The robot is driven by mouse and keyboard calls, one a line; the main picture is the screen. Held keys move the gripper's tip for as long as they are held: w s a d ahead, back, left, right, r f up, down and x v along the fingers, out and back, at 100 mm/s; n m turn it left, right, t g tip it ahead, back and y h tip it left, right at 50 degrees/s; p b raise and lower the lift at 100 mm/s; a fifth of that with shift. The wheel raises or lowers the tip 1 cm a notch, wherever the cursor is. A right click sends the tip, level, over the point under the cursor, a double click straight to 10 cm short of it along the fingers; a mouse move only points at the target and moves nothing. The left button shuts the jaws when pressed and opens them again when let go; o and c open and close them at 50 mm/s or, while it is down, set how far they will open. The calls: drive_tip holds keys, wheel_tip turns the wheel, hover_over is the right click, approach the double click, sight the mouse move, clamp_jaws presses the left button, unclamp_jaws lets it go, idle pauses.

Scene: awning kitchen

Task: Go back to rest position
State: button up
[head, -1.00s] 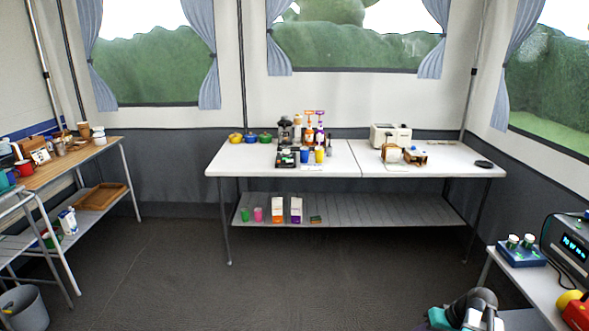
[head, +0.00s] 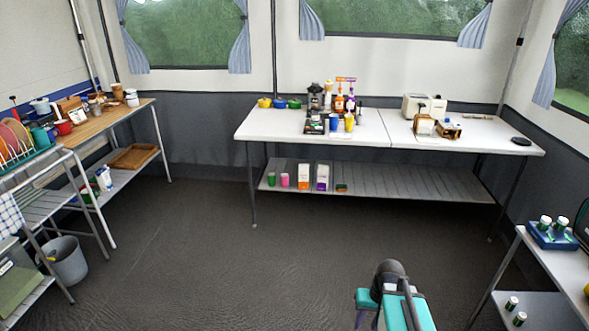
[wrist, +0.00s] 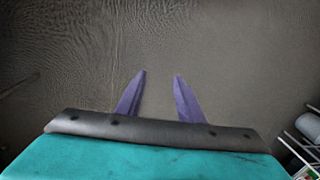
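My gripper (wrist: 158,84) shows in the wrist view as two purple fingers standing apart, with only grey floor between and beyond them. It is open and empty. In the head view my teal and dark arm (head: 402,308) rises at the bottom, right of centre, over bare floor. The fingers cannot be made out clearly in the head view.
A white table (head: 290,127) with bottles and appliances stands at the back. A wooden-topped table (head: 112,115), a dish rack (head: 20,150) and a grey bin (head: 66,262) are at left. A side table (head: 560,262) stands at right. The middle floor is clear.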

drive_tip(key=s+a+f+h, duration=0.1)
drive_tip(key=a+f, duration=0.1)
drive_tip(key=a, duration=0.4)
drive_tip(key=s+f+g+b, duration=0.2)
drive_tip(key=s+f+b, duration=0.3)
drive_tip(key=s+f, duration=0.8)
drive_tip(key=s+f+g+b, duration=0.3)
drive_tip(key=s+f+b, duration=0.2)
drive_tip(key=s+f, duration=0.8)
wheel_tip(320, 180, up, 11)
drive_tip(key=p, duration=1.3)
drive_tip(key=shift+w+r+g, duration=0.15)
drive_tip(key=shift+w+g, duration=0.15)
